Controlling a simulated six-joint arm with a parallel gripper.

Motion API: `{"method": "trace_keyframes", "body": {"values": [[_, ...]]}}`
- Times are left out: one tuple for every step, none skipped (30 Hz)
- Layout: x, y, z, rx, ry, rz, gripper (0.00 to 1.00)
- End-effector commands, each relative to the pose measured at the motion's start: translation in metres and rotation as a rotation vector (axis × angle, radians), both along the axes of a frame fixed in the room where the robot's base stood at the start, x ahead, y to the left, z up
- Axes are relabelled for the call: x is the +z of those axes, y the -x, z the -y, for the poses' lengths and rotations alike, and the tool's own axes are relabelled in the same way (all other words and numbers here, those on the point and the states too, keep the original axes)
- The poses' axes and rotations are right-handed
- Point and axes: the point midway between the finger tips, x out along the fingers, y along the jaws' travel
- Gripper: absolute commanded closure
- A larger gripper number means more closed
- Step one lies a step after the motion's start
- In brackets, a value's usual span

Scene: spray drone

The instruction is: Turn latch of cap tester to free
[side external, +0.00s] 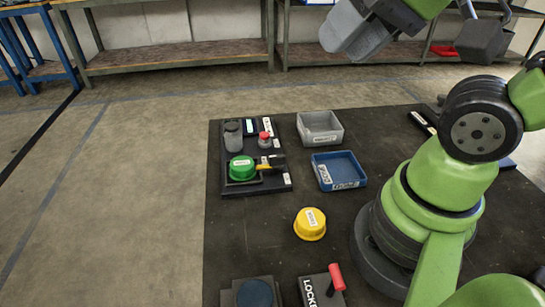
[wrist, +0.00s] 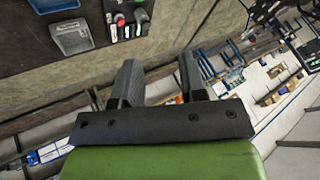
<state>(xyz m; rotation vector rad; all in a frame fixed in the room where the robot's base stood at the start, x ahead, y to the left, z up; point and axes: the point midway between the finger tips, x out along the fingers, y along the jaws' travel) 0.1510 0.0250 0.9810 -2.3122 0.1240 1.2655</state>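A dark block with a red-handled latch (side external: 337,278) stands at the bottom edge of the side view. White lettering on it reads "LOCKE", with the rest cut off.
A yellow cap (side external: 310,224) lies on the black mat (side external: 260,215). Behind it are a blue tray (side external: 339,171), a grey tray (side external: 320,128) and a black holder (side external: 273,184) with a green cap (side external: 242,168), grey container and small red-topped part. The mat between yellow cap and latch is clear.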

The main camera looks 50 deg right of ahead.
Motion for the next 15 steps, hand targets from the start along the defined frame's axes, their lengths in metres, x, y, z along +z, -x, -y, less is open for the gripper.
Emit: {"method": "trace_keyframes", "body": {"values": [[-0.003,-0.007,0.002,-0.058,-0.028,-0.04,0.62],[-0.004,-0.013,0.003,-0.106,-0.05,-0.065,0.62],[-0.008,-0.021,0.006,-0.183,-0.085,-0.107,0.62],[-0.011,-0.028,0.008,-0.247,-0.112,-0.14,0.62],[-0.014,-0.035,0.01,-0.317,-0.14,-0.173,0.62],[-0.02,-0.046,0.013,-0.416,-0.177,-0.217,0.62],[-0.025,-0.053,0.015,-0.492,-0.205,-0.25,0.62],[-0.031,-0.06,0.018,-0.567,-0.229,-0.28,0.62],[-0.039,-0.07,0.021,-0.669,-0.261,-0.319,0.62],[-0.046,-0.077,0.024,-0.747,-0.284,-0.347,0.62],[-0.053,-0.084,0.026,-0.824,-0.305,-0.373,0.62],[-0.063,-0.092,0.03,-0.929,-0.33,-0.405,0.62],[-0.072,-0.098,0.032,-1.009,-0.348,-0.429,0.62],[-0.081,-0.104,0.035,-1.088,-0.364,-0.45,0.62],[-0.093,-0.111,0.038,-1.193,-0.385,-0.476,0.62]]}}
